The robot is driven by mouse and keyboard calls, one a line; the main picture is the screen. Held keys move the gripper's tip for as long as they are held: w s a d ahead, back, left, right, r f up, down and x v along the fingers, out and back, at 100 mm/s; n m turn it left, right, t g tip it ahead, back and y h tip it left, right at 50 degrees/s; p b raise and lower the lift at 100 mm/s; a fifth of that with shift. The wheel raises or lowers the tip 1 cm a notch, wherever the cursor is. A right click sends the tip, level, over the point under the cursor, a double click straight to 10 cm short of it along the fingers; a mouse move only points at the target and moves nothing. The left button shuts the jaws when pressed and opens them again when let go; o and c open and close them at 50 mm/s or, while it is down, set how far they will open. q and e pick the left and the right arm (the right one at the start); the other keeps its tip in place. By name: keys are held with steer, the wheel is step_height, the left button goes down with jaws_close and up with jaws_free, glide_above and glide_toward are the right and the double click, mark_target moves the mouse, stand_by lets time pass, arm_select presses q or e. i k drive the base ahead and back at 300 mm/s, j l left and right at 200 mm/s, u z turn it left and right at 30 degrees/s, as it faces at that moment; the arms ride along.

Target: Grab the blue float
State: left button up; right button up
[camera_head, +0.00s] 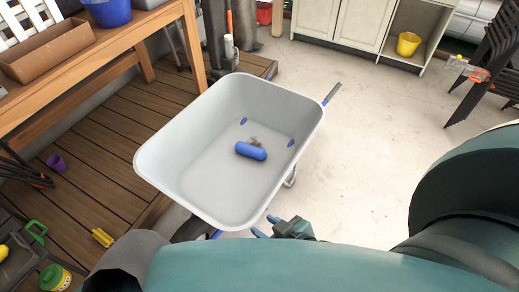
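The blue float (251,151) is a small rounded capsule lying on the floor of the grey wheelbarrow tray (190,188). A small grey-brown piece (254,141) shows right behind it; I cannot tell whether it is part of the float. My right gripper (265,226) is outside the tray, by its near right rim, with its two blue fingertips apart and nothing seen between them. Much of the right gripper's arm fills the bottom of the view. My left gripper is not in view.
A wooden workbench (105,45) with a brown planter (47,51) stands at left above wooden decking (95,165). A wheelbarrow handle (332,94) sticks out at the far right rim. Pale concrete floor (375,140) is clear to the right. Stacked dark chairs (490,70) stand far right.

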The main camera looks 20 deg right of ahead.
mark_target(248, 150)
steer(key=l+u, duration=0.1)
steer(key=l, duration=0.45)
steer(key=k+l+u, duration=0.1)
steer(key=l, duration=0.4)
steer(key=l+u, duration=0.2)
steer(key=l, duration=0.9)
steer(key=i+l+u, duration=0.15)
steer(key=l, duration=0.55)
steer(key=l+u, duration=0.1)
steer(key=l, duration=0.6)
steer(key=i+l+u, duration=0.15)
steer(key=l, duration=0.55)
